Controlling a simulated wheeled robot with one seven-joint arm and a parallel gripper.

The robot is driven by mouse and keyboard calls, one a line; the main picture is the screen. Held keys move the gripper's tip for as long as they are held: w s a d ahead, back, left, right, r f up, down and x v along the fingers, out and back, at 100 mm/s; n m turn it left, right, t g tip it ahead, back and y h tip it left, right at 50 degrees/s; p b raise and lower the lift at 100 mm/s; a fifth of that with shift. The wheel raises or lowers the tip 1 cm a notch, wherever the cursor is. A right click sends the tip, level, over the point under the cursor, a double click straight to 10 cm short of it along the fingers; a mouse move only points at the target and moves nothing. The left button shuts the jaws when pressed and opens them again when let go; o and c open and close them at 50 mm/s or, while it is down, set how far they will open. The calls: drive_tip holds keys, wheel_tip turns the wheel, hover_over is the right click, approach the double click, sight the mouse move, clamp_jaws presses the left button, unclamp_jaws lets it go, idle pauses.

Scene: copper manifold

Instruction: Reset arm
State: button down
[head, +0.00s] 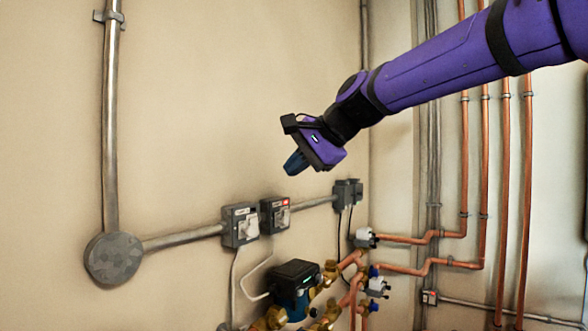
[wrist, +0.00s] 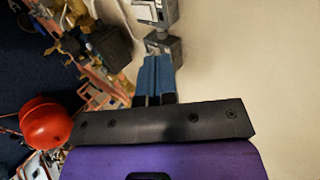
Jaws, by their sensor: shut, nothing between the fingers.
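My purple arm reaches in from the upper right in the head view. My gripper (head: 294,163) hangs in the air in front of the beige wall, above the grey switch boxes and tilted down to the left. In the wrist view its blue fingers (wrist: 157,70) lie side by side, shut, with nothing between them. They appear apart from the wall and the pipework.
Two switch boxes (head: 240,225) (head: 275,214) and a round junction box (head: 114,259) are on the wall. A blue pump (head: 294,292) and brass valves sit below. Copper pipes (head: 505,200) run at right. A red round object (wrist: 46,123) shows in the wrist view.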

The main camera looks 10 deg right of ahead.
drive_tip(key=s+d+f+n+h, duration=0.2)
drive_tip(key=s+d+f, duration=0.4)
drive_tip(key=s, duration=0.3)
drive_tip(key=s+d+f+n+g+h, duration=0.1)
drive_tip(key=s+d+f+n, duration=0.3)
drive_tip(key=s, duration=0.5)
drive_tip(key=s+d+f+n+g+h, duration=0.1)
drive_tip(key=s+d+f+n+h, duration=0.2)
drive_tip(key=s+d+f, duration=0.5)
drive_tip(key=shift+s+d+f+h, duration=0.2)
drive_tip(key=shift+s+f+h, duration=0.4)
drive_tip(key=shift+s+f, duration=0.3)
